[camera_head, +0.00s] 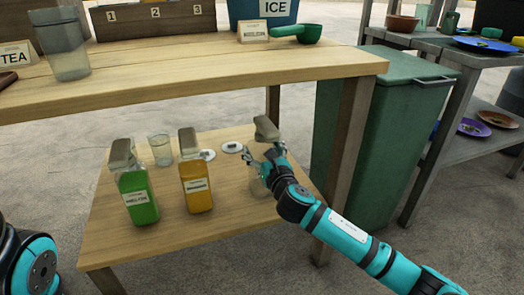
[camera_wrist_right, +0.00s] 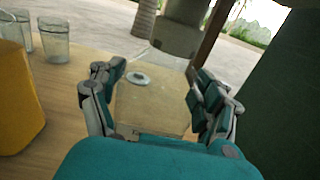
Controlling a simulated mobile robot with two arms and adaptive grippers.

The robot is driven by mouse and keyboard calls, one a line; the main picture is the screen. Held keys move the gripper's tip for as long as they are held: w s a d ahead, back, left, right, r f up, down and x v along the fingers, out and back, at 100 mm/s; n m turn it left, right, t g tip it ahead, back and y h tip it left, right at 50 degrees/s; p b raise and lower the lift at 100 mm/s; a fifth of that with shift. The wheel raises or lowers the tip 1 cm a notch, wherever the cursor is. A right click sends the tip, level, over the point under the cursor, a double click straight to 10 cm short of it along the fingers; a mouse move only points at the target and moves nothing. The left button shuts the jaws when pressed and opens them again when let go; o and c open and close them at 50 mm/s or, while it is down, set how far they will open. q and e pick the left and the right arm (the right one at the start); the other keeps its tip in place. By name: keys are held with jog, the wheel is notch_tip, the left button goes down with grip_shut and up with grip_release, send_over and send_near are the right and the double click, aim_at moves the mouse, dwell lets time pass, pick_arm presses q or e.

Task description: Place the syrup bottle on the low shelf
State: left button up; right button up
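A clear syrup bottle with a tan cap (camera_head: 266,129) is at the right end of the low shelf (camera_head: 110,238). My right gripper (camera_head: 266,156) is at this bottle and hides much of it. In the right wrist view the see-through body (camera_wrist_right: 150,108) lies between my two spread fingers, with the cap (camera_wrist_right: 178,38) above. I cannot tell whether the fingers press on it or whether its base rests on the shelf. A green melon bottle (camera_head: 139,197) and an orange bottle (camera_head: 197,187) stand upright to its left. My left gripper is out of view.
The tabletop (camera_head: 190,75) overhangs the shelf's back. A green bin (camera_head: 375,130) stands close on the right. The shelf front has free room.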

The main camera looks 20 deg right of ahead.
jog(key=o, duration=0.4)
